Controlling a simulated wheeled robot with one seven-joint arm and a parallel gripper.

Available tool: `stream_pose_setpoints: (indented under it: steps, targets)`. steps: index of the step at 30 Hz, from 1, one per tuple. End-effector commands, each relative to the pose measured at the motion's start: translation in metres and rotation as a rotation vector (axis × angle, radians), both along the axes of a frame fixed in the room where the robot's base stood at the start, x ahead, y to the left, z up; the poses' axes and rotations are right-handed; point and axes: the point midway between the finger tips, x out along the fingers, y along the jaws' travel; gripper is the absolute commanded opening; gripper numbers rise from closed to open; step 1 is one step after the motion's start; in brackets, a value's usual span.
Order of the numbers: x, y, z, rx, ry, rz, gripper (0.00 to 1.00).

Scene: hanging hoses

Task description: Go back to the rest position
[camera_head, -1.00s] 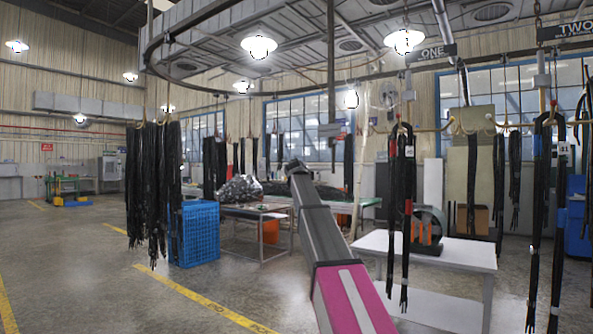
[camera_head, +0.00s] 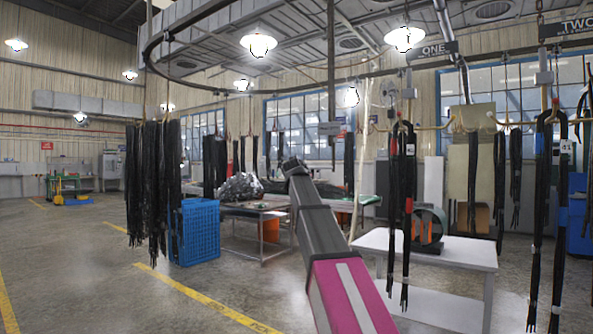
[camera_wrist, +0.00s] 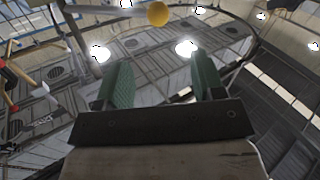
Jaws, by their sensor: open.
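My gripper (camera_wrist: 164,84) shows in the wrist view with its two green fingers apart and nothing between them. It points up toward the ceiling structure and lamps. In the head view my grey and magenta arm reaches up and away through the middle; the gripper's fingers cannot be made out there. Black hoses (camera_head: 403,200) hang from a hook to the right of my arm, apart from it. More black hoses (camera_head: 545,200) hang at the far right under the sign marked TWO (camera_head: 572,28).
A white table (camera_head: 430,250) with a black and orange round device (camera_head: 428,230) stands right of my arm. A blue crate (camera_head: 195,235) stands at left beside a hanging hose bundle (camera_head: 155,185). An overhead rail (camera_head: 150,45) curves above. The floor at front left is clear.

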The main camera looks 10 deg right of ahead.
Motion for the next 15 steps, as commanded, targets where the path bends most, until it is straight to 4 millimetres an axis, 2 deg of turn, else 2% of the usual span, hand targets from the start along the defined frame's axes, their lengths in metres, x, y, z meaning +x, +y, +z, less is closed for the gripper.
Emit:
stream_pose_setpoints:
  steps: [7,9,11,14,15]
  targets:
    - [0.0,0.0,-0.001,0.0,0.001,0.0,0.62]
    - [0.0,0.0,-0.006,0.002,0.008,-0.001,0.62]
    - [-0.001,-0.001,-0.019,0.005,0.027,-0.002,0.62]
    - [-0.002,-0.003,-0.058,0.016,0.086,-0.008,0.62]
    - [-0.003,-0.005,-0.08,0.021,0.119,-0.01,0.62]
